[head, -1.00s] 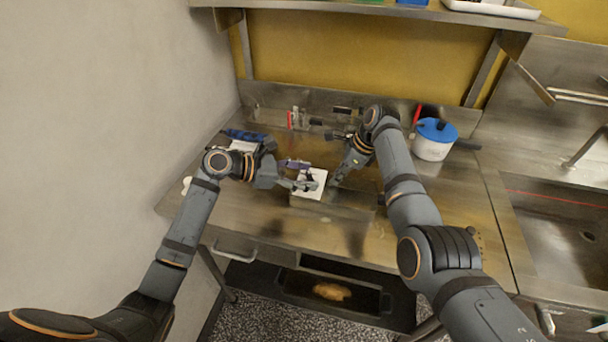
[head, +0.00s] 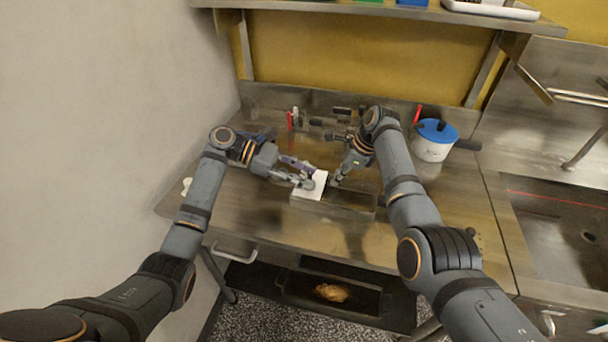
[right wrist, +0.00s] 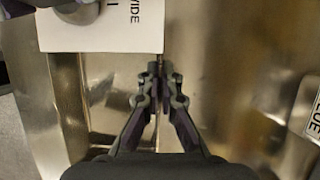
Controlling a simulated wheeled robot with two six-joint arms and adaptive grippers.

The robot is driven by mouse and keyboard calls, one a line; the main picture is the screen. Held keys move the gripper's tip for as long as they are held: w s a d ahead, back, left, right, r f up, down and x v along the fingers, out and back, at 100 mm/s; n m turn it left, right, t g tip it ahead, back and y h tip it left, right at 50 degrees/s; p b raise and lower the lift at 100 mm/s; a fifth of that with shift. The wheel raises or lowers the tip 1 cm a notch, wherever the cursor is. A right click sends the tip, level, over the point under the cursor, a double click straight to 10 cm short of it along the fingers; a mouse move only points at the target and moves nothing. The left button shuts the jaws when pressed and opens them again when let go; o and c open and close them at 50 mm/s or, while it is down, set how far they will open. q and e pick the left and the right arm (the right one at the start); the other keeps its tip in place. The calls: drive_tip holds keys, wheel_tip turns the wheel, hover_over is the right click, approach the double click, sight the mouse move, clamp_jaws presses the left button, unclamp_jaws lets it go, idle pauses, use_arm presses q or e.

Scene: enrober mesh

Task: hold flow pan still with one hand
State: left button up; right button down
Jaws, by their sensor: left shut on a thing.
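The flow pan (head: 352,199) is a shallow steel pan on the counter. A white block or card with printed lettering (head: 316,190) covers its left end; it also shows in the right wrist view (right wrist: 98,35). My left gripper (head: 304,181) is shut on a small grey rounded piece (right wrist: 82,12) over the white card; the contact is partly hidden. My right gripper (head: 337,180) is at the pan's far side. In the right wrist view its fingertips (right wrist: 161,72) are nearly together, with the pan's thin wall between them.
A white pot with a blue lid (head: 434,139) stands at the back right. Small tools (head: 298,120) lie along the back edge. A sink (head: 565,225) is to the right. Below the counter is a dark tray (head: 290,290) with a brown item. The front of the counter is clear.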

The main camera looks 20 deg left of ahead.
use_arm(q)
drive_tip(key=o, duration=1.2)
drive_tip(key=shift+c, duration=0.2)
drive_tip(key=v, duration=1.2)
